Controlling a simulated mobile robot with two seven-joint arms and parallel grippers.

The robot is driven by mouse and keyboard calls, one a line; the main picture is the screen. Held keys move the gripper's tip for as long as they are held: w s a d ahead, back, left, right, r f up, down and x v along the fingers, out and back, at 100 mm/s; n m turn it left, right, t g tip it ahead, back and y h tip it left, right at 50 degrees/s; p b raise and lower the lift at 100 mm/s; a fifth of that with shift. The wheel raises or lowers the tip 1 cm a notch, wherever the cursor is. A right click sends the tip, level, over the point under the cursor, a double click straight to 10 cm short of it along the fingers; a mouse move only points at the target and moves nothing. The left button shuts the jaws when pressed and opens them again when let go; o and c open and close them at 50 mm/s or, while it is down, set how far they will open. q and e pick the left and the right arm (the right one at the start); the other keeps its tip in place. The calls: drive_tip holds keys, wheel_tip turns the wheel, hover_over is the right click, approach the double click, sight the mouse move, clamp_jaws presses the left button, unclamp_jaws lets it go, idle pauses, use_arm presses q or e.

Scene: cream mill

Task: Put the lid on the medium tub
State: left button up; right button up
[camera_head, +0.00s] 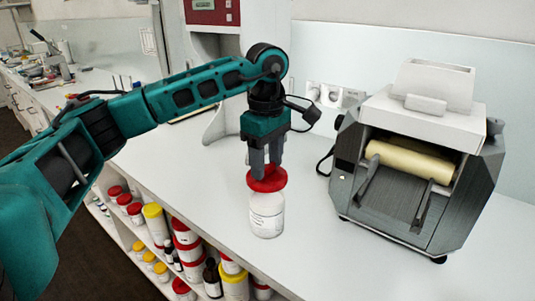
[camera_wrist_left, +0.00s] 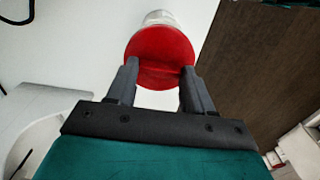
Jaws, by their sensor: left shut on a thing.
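The white medium tub (camera_head: 266,218) stands upright on the white counter, with a label on its side. The red lid (camera_head: 267,180) is at the top of the tub in the head view; I cannot tell whether it is seated or just above the rim. My left gripper (camera_head: 264,166) points down and is shut on the lid. In the left wrist view the red lid (camera_wrist_left: 160,55) lies between the fingers (camera_wrist_left: 158,88) and covers most of the tub, whose pale edge shows beyond it. My right gripper is not in view.
A grey mill with a cream roller (camera_head: 412,160) stands on the counter right of the tub. Shelves below the counter's front edge hold several tubs with red and yellow lids (camera_head: 186,238). The counter (camera_head: 340,250) in front of the mill is clear.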

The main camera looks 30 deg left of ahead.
sight(267, 175)
use_arm(q)
drive_tip(key=shift+d+f, duration=0.1)
drive_tip(key=shift+f, duration=0.1)
drive_tip(key=shift+f+b, duration=1.2)
drive_tip(key=shift+f, duration=0.95)
drive_tip(key=shift+r+p, duration=0.45)
drive_tip(key=shift+f, duration=0.6)
idle(0.9)
drive_tip(key=o, duration=1.7)
